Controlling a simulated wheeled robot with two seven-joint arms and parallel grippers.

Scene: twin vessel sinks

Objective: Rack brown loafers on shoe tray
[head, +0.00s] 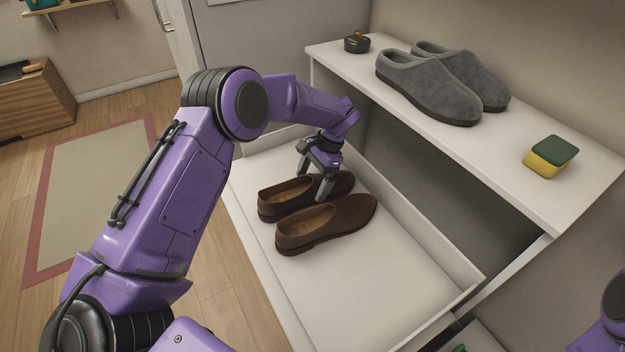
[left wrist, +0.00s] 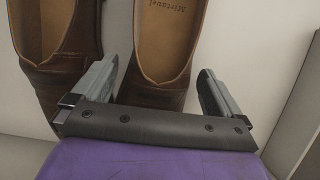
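A pair of brown loafers stands side by side and upright on a white, low-walled tray-like surface (head: 340,295) in the head view. The front loafer (head: 326,224) is in full view. The back loafer (head: 283,198) is partly hidden by my left gripper (head: 316,182), which reaches down over it from above. In the left wrist view, my left gripper's fingers (left wrist: 157,88) are spread, with one end of a loafer (left wrist: 160,92) between them and a gap at the right finger. The other loafer (left wrist: 62,45) lies to the left, outside the fingers. My right gripper is out of view.
A white shelf above at the right holds grey slippers (head: 428,88), a small dark round pot (head: 357,43) and a yellow-green sponge (head: 550,157). Its edge overhangs close to my left gripper's right side. The surface's front right part is clear.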

